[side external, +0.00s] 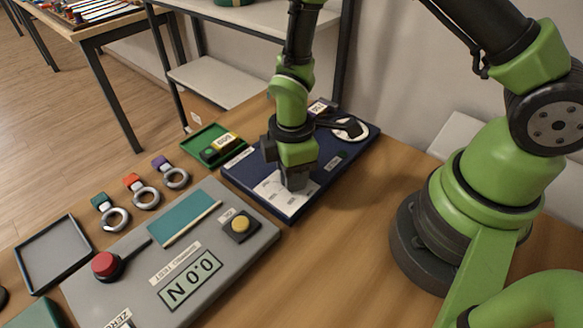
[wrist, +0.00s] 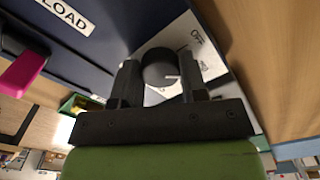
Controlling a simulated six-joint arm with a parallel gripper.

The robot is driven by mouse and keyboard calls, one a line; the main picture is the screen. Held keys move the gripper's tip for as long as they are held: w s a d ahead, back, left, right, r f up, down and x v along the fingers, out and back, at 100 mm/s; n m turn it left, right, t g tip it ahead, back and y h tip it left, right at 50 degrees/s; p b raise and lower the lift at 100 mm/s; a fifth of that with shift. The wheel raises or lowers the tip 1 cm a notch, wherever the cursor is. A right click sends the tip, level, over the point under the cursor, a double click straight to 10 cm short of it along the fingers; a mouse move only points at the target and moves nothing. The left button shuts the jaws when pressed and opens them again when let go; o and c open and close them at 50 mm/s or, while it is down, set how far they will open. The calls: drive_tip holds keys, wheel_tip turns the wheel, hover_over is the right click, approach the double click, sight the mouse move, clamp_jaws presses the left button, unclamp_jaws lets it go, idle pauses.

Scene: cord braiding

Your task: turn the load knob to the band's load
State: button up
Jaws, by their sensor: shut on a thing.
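My gripper (side external: 296,184) points down over the dark blue panel (side external: 235,183). In the side view it covers most of the load knob. In the wrist view my gripper (wrist: 162,88) has its two dark fingers on either side of the round black load knob (wrist: 160,66), shut on it. A white dial plate (wrist: 186,42) with printed marks lies under the knob; it also shows in the side view (side external: 268,190). A LOAD label (wrist: 66,14) is on the panel. The knob's exact setting cannot be read. No band can be clearly picked out.
A grey panel (side external: 215,268) carries a 0.0 N display (side external: 190,279), a red-topped lever (side external: 106,264) and a yellow button (side external: 240,224). Rings with teal, orange and purple tags (side external: 172,172) lie beside it. A green tray (side external: 203,139) and an empty grey tray (side external: 52,254) stand nearby.

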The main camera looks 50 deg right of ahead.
drive_tip(key=m, duration=0.4)
drive_tip(key=shift+m, duration=0.3)
drive_tip(key=m, duration=0.4)
drive_tip(key=shift+m, duration=0.3)
drive_tip(key=m, duration=0.4)
drive_tip(key=shift+a+m, duration=0.1)
drive_tip(key=shift+m, duration=0.2)
drive_tip(key=m, duration=0.4)
drive_tip(key=shift+m, duration=0.4)
drive_tip(key=o, duration=0.9)
drive_tip(key=shift+r, duration=0.1)
wheel_tip(320, 180, up, 10)
drive_tip(key=shift+f, duration=0.1)
